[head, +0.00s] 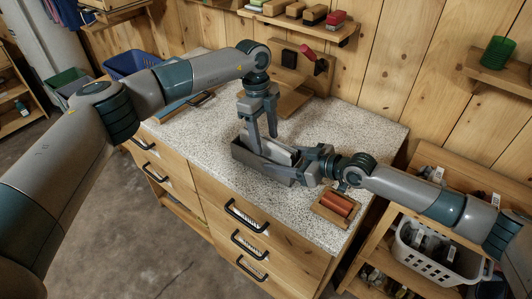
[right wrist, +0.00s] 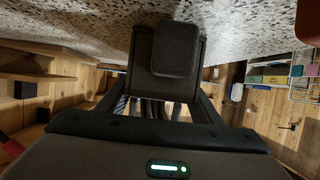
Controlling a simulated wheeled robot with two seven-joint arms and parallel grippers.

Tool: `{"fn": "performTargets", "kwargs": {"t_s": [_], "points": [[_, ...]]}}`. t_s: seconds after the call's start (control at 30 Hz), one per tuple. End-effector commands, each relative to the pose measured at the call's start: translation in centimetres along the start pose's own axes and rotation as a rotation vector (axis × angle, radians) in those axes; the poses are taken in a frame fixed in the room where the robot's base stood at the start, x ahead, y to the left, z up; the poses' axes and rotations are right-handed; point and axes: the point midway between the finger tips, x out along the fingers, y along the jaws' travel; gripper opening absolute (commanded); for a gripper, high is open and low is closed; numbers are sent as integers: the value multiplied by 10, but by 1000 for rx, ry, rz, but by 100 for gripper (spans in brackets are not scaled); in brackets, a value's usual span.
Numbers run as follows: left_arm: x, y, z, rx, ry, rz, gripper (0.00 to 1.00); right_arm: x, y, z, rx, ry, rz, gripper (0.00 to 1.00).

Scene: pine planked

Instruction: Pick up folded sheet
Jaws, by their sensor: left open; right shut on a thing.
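A dark grey open box (head: 255,165) sits on the speckled worktop. A pale grey flat thing (head: 283,154), perhaps the folded sheet, lies inside it, partly hidden by my arms. My left gripper (head: 263,134) points down above the box, open, with its two fingers apart and nothing visible between them. My right gripper (head: 305,165) comes in from the right at the box's right end and is shut on it. In the right wrist view a dark block-like end (right wrist: 170,55) of the box fills the space between the fingers.
A wooden tray with red-brown rolls (head: 336,206) is close to my right gripper. A wooden stand (head: 290,97) is behind the box. A blue bin (head: 130,64) is back left, and a white basket (head: 437,252) is on the right shelf. The worktop's back right (head: 370,135) is clear.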

Motion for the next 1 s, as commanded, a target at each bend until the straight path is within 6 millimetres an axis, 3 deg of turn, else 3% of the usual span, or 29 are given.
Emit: {"fn": "performTargets", "kwargs": {"t_s": [0.5,0.57,0.73,1.0], "points": [[2,0,0,0,-1,-1,55,0,0,0,0,0,0,36],[2,0,0,0,-1,-1,43,0,0,0,0,0,0,36],[2,0,0,0,-1,-1,2,0,0,0,0,0,0,36],[1,-1,0,0,0,-2,0,0,0,0,0,0,0,36]]}}
